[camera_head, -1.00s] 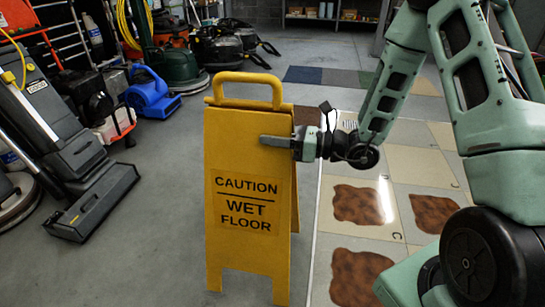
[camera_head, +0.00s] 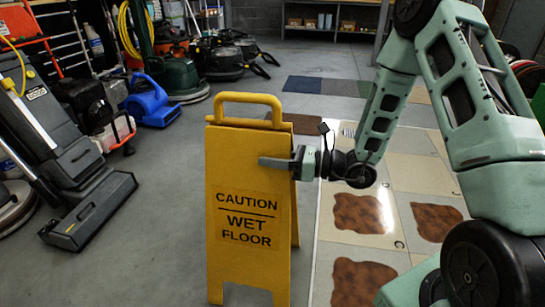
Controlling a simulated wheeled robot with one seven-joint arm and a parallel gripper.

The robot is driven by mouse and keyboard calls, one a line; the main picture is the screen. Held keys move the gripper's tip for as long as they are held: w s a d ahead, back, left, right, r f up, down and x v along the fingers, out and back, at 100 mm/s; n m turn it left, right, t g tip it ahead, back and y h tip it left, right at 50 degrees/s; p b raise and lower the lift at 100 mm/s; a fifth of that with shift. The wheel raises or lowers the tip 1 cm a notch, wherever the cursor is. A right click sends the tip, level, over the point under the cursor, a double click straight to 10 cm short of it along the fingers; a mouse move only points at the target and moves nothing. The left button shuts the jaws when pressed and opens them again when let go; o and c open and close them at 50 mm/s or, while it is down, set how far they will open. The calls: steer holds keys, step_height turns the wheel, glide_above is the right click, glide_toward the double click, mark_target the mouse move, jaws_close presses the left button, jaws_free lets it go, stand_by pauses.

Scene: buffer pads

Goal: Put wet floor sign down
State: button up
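The yellow wet floor sign (camera_head: 246,180) stands upright in the middle of the camera_head view, its caution text facing me and its handle on top. Its front legs reach the bottom edge of the picture, so I cannot tell whether they touch the floor. A rear panel shows a little behind its right edge. My gripper (camera_head: 276,163) is at the sign's upper right edge, with one finger flat across the front face. The other finger is hidden behind the panel. The gripper appears clamped on that edge.
Tan floor tiles with brown patches (camera_head: 358,213) lie right of the sign, beside a white line. A floor machine (camera_head: 85,210) and a blue blower (camera_head: 150,100) stand at left. Coloured mats (camera_head: 325,84) lie behind. Grey floor between sign and machine is clear.

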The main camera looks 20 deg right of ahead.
steer(key=shift+r, duration=0.45)
steer(key=p+v, duration=0.4)
steer(key=v, duration=0.8)
steer(key=s+a+r+n+g+h, duration=0.3)
steer(key=s+a+n, duration=0.3)
steer(key=n, duration=0.6)
steer(key=s+a+r+n+g+h, duration=0.2)
steer(key=s+a+n+g+h, duration=0.2)
steer(key=n, duration=0.7)
steer(key=s+a+r+n+g+h, duration=0.3)
steer(key=s+a+n+h, duration=0.4)
steer(key=n, duration=0.5)
steer(key=s+a, duration=0.2)
steer(key=s, duration=0.1)
steer(key=shift+s+a+r+n+g, duration=0.3)
steer(key=shift+s+r, duration=0.05)
